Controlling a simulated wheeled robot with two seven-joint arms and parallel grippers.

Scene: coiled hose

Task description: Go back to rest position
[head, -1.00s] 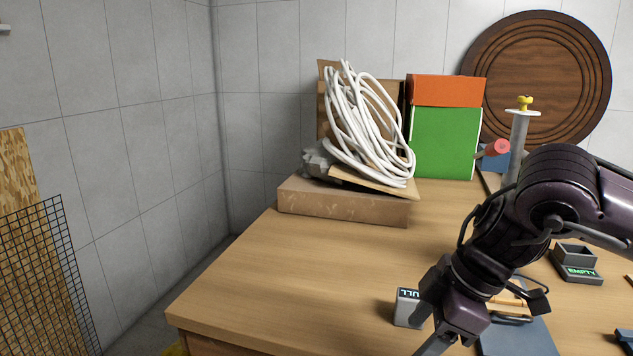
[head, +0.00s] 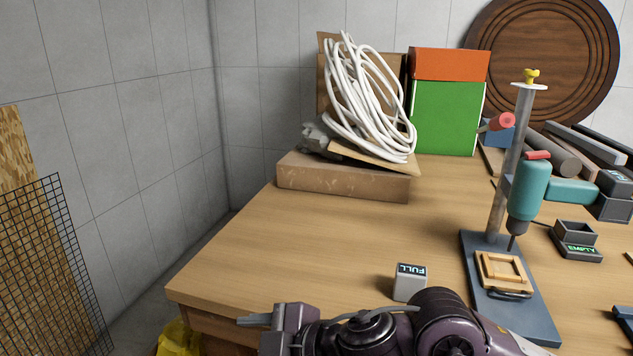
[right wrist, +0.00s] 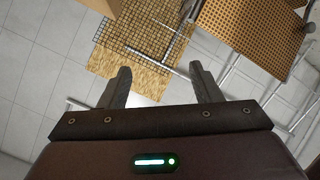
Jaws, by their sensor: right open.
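My right arm crosses the bottom of the head view, and its gripper (head: 255,322) points left past the front of the workbench (head: 230,265). In the right wrist view the two fingers of my right gripper (right wrist: 160,84) stand apart with nothing between them. The coiled white hose (head: 368,105) leans on a brown box (head: 340,180) at the back of the bench, clear of the gripper. My left gripper is in neither view.
A drill press (head: 527,195) stands on the bench at right. A small block marked FULL (head: 410,283) sits close behind my right arm. A wire mesh (head: 50,260) stands at left. Yellow material (head: 178,338) lies below the bench edge. The bench's left middle is clear.

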